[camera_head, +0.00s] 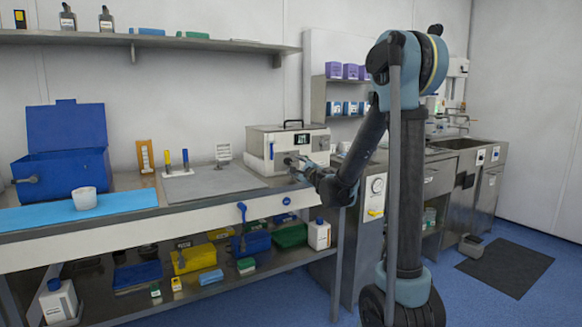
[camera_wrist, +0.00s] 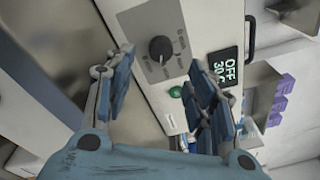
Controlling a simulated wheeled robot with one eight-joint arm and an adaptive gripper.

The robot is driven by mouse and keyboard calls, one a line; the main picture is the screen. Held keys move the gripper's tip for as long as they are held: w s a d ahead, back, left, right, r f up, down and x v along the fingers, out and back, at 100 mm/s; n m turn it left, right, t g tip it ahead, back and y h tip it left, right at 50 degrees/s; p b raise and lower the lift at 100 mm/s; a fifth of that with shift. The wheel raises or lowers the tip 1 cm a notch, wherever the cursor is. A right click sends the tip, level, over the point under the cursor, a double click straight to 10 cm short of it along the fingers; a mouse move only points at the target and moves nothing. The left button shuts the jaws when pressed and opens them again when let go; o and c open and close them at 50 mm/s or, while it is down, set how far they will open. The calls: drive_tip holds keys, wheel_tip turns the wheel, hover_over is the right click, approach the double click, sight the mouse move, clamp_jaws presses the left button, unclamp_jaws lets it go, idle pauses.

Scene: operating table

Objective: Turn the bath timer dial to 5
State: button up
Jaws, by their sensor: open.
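The bath (camera_head: 260,141) is a light box with a black lid handle, on the bench in the head view. In the wrist view its front panel shows sideways, with a black round timer dial (camera_wrist: 160,48) on a grey plate. The dial has a pale pointer mark; the scale print is too small to read. A dark display (camera_wrist: 226,68) beside it reads OFF and 30, with more digits partly hidden. My gripper (camera_wrist: 162,70) is open and empty, its fingertips either side of the dial in the picture, apparently short of it. In the head view my gripper (camera_head: 298,164) covers part of the bath front.
A green button (camera_wrist: 175,92) sits below the dial in the wrist view, near the right finger. A grey mat (camera_head: 212,182), a blue box (camera_head: 62,160) and a white cup (camera_head: 85,198) are on the bench left of the bath. Shelves hang above and right.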

sight(289, 162)
drive_tip(key=x, duration=0.7)
drive_tip(key=shift+w+a, duration=0.1)
drive_tip(key=shift+w, duration=0.1)
drive_tip(key=c, duration=1.1)
